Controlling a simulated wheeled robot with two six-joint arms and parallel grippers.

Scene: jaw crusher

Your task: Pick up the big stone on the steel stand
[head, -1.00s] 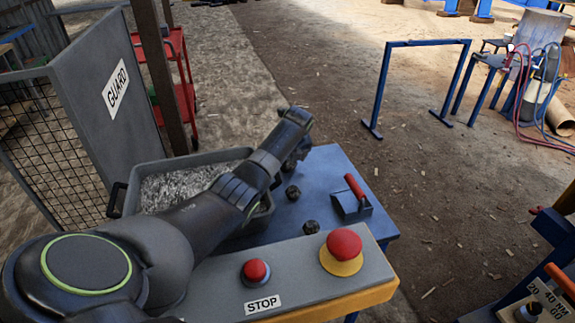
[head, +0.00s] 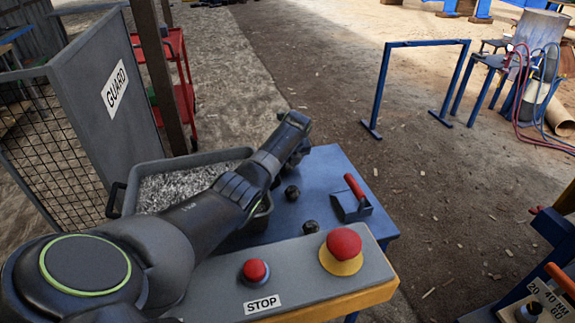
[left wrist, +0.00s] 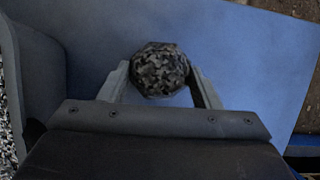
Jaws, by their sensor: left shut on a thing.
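A roundish, speckled dark grey stone (left wrist: 160,70) sits between the two fingers of my left gripper (left wrist: 160,84) in the left wrist view. The fingers are shut on it from both sides. Below it is the blue top of a steel stand (left wrist: 95,40); I cannot tell whether the stone still touches it. In the head view my left gripper (head: 294,150) is over the far left part of the blue stand top (head: 335,170), and its own wrist hides the stone. My right gripper is not in view.
Two small dark stones (head: 292,192) and a red-handled metal piece (head: 352,203) lie on the stand. A grey bin of gravel (head: 165,188) is at left, beside a GUARD panel (head: 100,110). A STOP button box (head: 290,280) is in front.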

